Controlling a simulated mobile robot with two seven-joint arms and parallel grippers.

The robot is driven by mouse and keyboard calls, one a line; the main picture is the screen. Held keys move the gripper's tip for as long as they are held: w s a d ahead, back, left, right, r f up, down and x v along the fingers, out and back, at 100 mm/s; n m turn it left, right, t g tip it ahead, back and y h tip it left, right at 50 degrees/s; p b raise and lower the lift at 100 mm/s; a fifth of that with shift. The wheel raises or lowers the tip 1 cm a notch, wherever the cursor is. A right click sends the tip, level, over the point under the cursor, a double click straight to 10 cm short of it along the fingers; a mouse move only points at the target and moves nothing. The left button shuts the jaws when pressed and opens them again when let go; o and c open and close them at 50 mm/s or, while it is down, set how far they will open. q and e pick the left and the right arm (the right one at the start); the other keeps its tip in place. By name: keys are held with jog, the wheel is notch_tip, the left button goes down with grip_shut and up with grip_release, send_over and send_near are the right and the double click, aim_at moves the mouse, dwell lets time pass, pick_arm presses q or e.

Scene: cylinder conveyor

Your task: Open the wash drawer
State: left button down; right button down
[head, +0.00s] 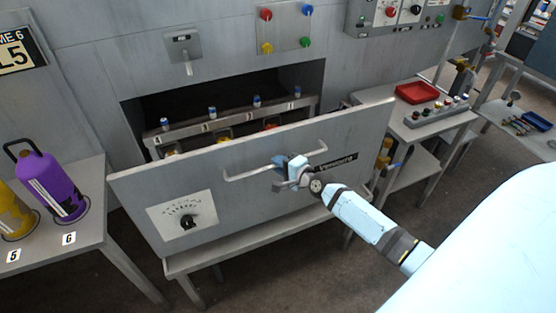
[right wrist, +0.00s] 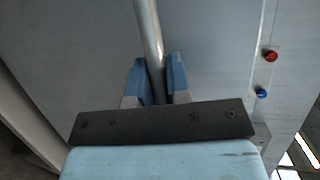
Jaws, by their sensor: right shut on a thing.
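The wash drawer (head: 130,185) is a wide grey metal front in the middle of the head view. It stands well out from the dark opening in the wall, and an inner rack shows behind it. A bar handle (head: 238,176) runs across its front. My right gripper (head: 285,166) is shut on the handle near its middle. In the right wrist view the handle bar (right wrist: 149,35) passes between the two blue fingers (right wrist: 155,80). My left gripper is not in view.
A rack (head: 178,134) with several small blue-topped vials lies inside. The front carries a dial plate (head: 186,221). A low bench (head: 245,245) sits below the drawer. A side table (head: 85,172) with purple and yellow cylinders stands left; another table (head: 425,128) with a red tray (head: 417,92) stands right.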

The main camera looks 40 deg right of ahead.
jog(key=c, duration=1.1)
grip_release()
jog(key=shift+s, duration=0.3)
jog(key=b+v, duration=0.1)
jog(key=v, duration=1.2)
jog(key=shift+s+r, duration=0.1)
jog(key=shift+r, duration=0.05)
